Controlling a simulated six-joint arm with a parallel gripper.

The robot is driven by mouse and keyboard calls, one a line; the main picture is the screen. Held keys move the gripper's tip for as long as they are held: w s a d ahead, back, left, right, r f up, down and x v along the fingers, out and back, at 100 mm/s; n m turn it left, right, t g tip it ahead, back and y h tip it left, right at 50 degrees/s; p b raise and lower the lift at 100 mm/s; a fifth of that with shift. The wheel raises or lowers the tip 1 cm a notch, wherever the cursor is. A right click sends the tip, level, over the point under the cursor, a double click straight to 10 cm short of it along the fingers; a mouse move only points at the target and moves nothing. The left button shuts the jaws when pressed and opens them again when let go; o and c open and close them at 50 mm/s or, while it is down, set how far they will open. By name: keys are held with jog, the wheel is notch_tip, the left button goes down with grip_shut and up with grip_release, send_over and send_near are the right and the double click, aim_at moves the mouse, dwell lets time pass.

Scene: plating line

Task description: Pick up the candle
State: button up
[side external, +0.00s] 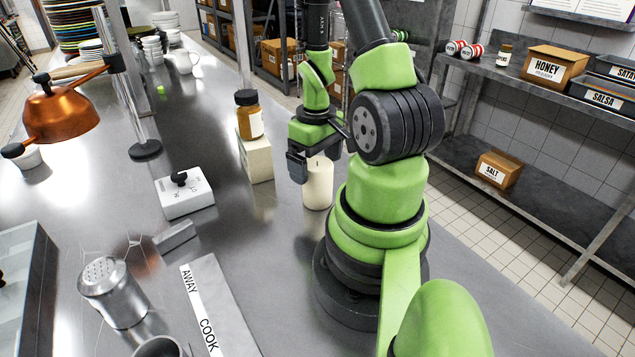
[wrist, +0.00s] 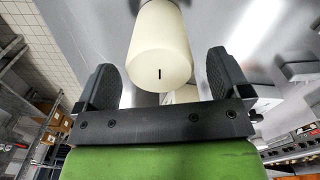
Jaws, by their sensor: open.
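A cream-coloured candle (side external: 319,184) with a short dark wick stands upright on the steel counter beside my arm's base. It also shows in the wrist view (wrist: 160,50), top end with the wick facing the camera. My gripper (side external: 309,172) is by the candle in the side view. In the wrist view my gripper (wrist: 162,82) has its two dark fingers apart, one on each side of the candle's end, with a visible gap on both sides. Nothing is held. Part of the candle's upper side is hidden by the gripper in the side view.
A jar (side external: 249,115) with a dark lid stands on a cream block (side external: 255,158) left of my gripper. A white box with a black knob (side external: 184,193) and a metal shaker (side external: 112,291) stand further left. Bare counter lies in front of the candle.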

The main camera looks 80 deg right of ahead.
jog(key=shift+f, duration=1.8)
jog(key=c, duration=1.1)
jog(key=shift+c, duration=0.2)
jog(key=shift+r, duration=0.1)
